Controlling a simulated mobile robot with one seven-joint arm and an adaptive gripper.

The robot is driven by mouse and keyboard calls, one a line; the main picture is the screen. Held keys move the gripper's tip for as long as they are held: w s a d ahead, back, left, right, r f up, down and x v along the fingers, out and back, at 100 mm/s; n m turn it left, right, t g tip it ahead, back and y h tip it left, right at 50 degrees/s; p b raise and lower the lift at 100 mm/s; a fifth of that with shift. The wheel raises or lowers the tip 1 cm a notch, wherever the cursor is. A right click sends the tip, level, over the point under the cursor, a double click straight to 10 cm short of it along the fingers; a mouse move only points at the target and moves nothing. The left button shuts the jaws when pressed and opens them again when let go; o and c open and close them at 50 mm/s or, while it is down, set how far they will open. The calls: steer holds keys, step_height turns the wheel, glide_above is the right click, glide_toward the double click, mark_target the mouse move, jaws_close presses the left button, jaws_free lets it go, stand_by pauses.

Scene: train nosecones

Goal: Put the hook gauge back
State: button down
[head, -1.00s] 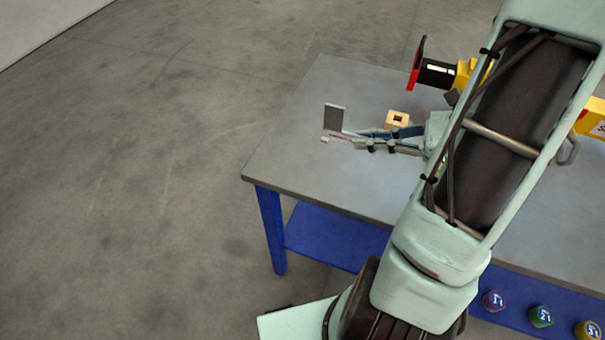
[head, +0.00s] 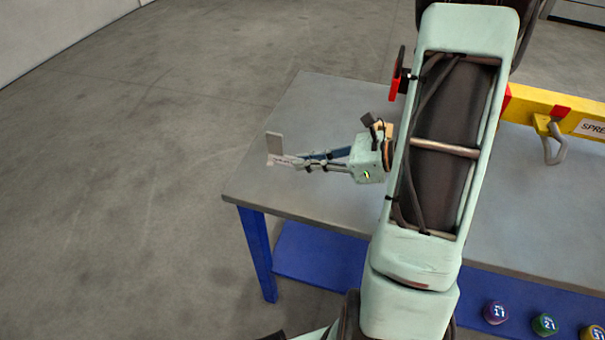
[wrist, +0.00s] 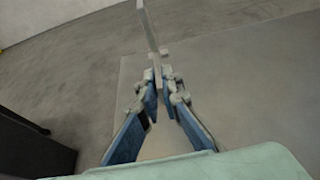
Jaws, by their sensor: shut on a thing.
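My gripper (head: 292,162) is shut on a thin, flat grey plate, which I take to be the hook gauge (head: 275,143). The gripper points left, over the left part of the grey table, and holds the plate upright at its fingertips. In the wrist view the gauge (wrist: 149,30) shows nearly edge-on as a pale strip, rising from between the fingertips (wrist: 160,80). Its lower end is hidden by the fingers. I cannot tell how high it is above the table.
The grey table (head: 310,215) has blue legs and a blue lower shelf (head: 320,256) with several numbered coloured pieces. A yellow spreader beam (head: 530,103) with a grey hook lies at the right. The table's left part is clear.

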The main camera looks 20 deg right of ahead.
mark_target(303, 180)
steer(key=shift+w+a+f, duration=0.15)
steer(key=shift+w+f, duration=0.1)
steer(key=shift+f, duration=0.2)
steer(key=shift+w+a+f+b, duration=0.15)
steer(key=shift+f+b, duration=0.1)
steer(key=shift+f, duration=0.65)
steer(key=shift+w+f+b, duration=0.1)
steer(key=shift+f+b, duration=0.1)
steer(key=shift+f, duration=0.65)
steer(key=shift+f, duration=0.1)
steer(key=shift+f, duration=0.15)
steer(key=c, duration=2.1)
jaws_free()
steer(key=shift+r, duration=0.2)
steer(key=shift+s+r, duration=0.1)
steer(key=shift+r, duration=0.1)
steer(key=p+v, duration=0.1)
steer(key=v, duration=1.1)
steer(key=shift+f, duration=0.1)
